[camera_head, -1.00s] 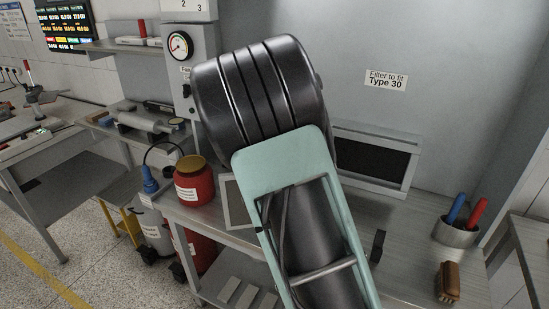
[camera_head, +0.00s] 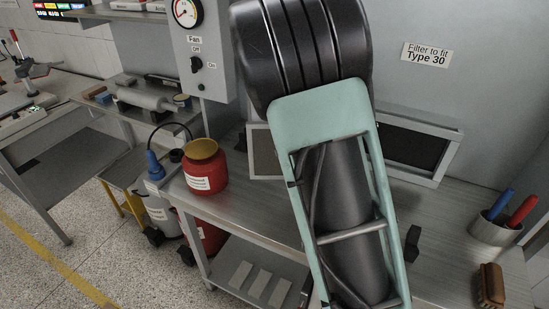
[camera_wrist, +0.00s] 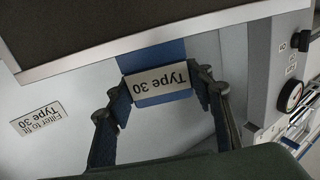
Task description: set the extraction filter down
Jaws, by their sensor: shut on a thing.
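The extraction filter is a dark panel in a pale frame (camera_wrist: 110,30) across the top of the wrist view. A blue tab (camera_wrist: 150,55) with a "Type 30" label comes off its edge. My gripper (camera_wrist: 163,84) is shut on this tab, one finger at each side. In the head view my own arm hides the gripper; a pale-framed dark piece (camera_head: 264,152) shows just left of the arm, apparently the filter's edge. A pale-framed dark recess (camera_head: 415,147) stands at the back right, under the "Filter to fit Type 30" sign (camera_head: 427,53), partly hidden by my arm.
The metal bench (camera_head: 237,212) bears a red jar (camera_head: 205,168) at its left, and a cup of pens (camera_head: 496,227) and a brush (camera_head: 490,285) at its right. A fan control box (camera_head: 200,60) is on the back left. Bare bench shows right of the jar.

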